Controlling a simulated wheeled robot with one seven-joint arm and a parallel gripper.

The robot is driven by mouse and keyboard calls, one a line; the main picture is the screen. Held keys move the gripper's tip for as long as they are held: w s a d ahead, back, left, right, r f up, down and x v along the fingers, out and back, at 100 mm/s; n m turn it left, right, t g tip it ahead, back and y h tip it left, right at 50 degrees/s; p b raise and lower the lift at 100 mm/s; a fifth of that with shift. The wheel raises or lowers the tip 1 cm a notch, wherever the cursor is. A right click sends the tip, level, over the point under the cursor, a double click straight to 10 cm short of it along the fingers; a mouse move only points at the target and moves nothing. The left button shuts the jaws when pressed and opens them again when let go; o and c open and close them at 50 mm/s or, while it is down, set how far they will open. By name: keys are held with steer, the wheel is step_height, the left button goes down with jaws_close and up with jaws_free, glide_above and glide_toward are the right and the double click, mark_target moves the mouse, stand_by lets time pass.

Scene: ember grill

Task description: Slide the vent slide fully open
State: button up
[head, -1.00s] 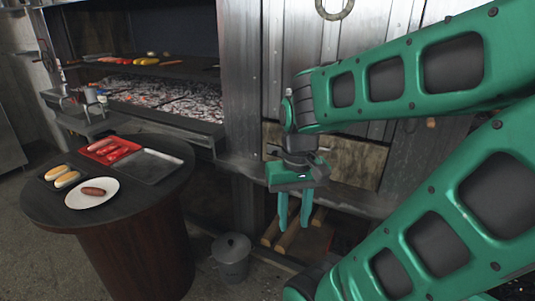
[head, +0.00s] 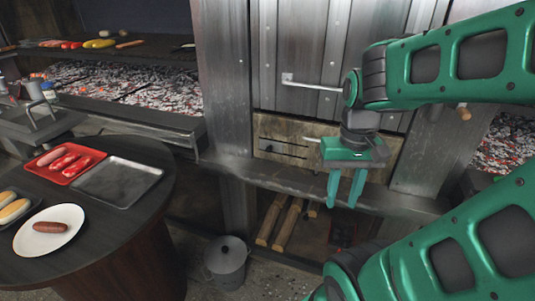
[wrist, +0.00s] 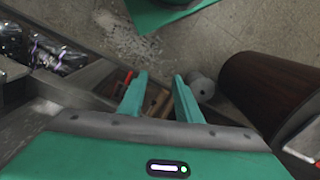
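The vent slide appears to be the small slotted plate (head: 284,149) on the tan panel below the metal door in the head view. My gripper (head: 343,206) points down, right of the plate and in front of the ledge, touching nothing I can see. Its fingers are apart and empty; they also show in the wrist view (wrist: 159,77). The wrist view does not show the plate.
A metal ledge (head: 300,180) runs below the panel, with logs (head: 285,222) underneath. A metal door handle (head: 310,83) sticks out above. A lidded bucket (head: 227,262) stands on the floor. A round table (head: 130,225) with trays and a plate is at left.

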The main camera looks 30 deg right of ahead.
steer(key=shift+o, duration=1)
steer(key=w+d+f+n+g+h, duration=0.2)
steer(key=w+d+f+n+h, duration=0.3)
steer(key=w+d+f+n, duration=0.5)
steer(key=n+t+h, duration=0.9)
steer(key=n+t, duration=0.4)
steer(key=n, duration=0.9)
glide_toward(268, 150)
steer(key=x, duration=0.8)
steer(key=shift+s, duration=0.15)
